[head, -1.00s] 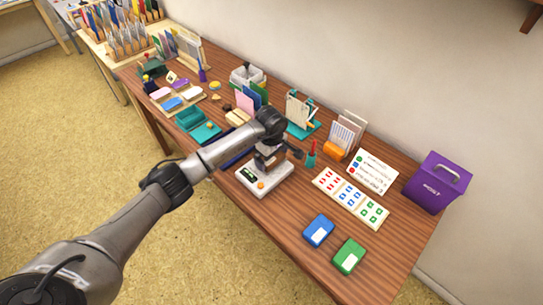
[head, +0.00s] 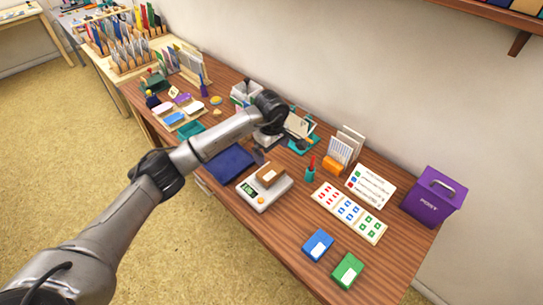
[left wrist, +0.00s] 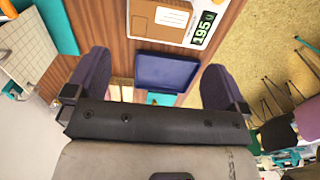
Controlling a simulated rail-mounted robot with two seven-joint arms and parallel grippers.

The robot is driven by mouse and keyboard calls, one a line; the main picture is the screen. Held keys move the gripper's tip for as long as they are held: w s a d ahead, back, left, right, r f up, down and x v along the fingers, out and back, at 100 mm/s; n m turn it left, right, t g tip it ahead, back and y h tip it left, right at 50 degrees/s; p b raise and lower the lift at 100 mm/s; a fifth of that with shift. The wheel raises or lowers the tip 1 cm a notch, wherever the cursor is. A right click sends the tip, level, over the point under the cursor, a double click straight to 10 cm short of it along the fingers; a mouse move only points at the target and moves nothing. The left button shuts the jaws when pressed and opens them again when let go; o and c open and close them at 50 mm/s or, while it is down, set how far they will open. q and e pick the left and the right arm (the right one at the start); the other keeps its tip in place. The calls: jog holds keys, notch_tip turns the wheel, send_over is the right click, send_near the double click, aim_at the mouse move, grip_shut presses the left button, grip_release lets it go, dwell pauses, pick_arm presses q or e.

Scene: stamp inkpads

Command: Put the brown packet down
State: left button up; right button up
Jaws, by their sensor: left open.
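The brown packet (head: 269,176) lies on the white scale (head: 262,193), whose green display is lit. In the left wrist view the packet (left wrist: 160,18) sits on the scale's plate, and the display (left wrist: 203,28) reads 195. My left gripper (head: 262,145) is open and empty, above and behind the scale in the head view and apart from the packet. In the left wrist view its two dark fingers (left wrist: 158,85) are spread wide with nothing between them. My right gripper is in neither view.
A dark blue tray (head: 230,162) lies left of the scale. The front middle edge is bare.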

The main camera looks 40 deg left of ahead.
pick_arm(q)
jog(key=s+d+f+n+t+h, duration=0.1)
jog(key=d+h, duration=0.3)
jog(key=d, duration=0.5)
jog(key=s+d+f+t+h, duration=0.15)
jog(key=d+h, duration=0.25)
jog(key=d, duration=0.5)
jog(key=s+d+r+n+t+h, duration=0.4)
jog(key=d+r+n+t+h, duration=0.45)
jog(key=n, duration=0.45)
jog(key=s+a+f+n+t+y, duration=0.45)
jog(key=n+y, duration=0.45)
jog(key=n, duration=0.6)
jog(key=s+a+f+n+t+y, duration=0.1)
jog(key=s+a+f+n+y, duration=0.5)
jog(key=n, duration=0.8)
jog(key=s+f+n+g, duration=0.5)
jog(key=s+g, duration=0.1)
jog(key=s, duration=0.4)
jog(key=s+f+n+g+y, duration=0.1)
jog(key=s+f+n+g, duration=0.4)
jog(key=s, duration=0.5)
jog(key=shift+s+a+g, duration=0.25)
jog(key=shift+a+g, duration=0.2)
jog(key=shift+g, duration=0.5)
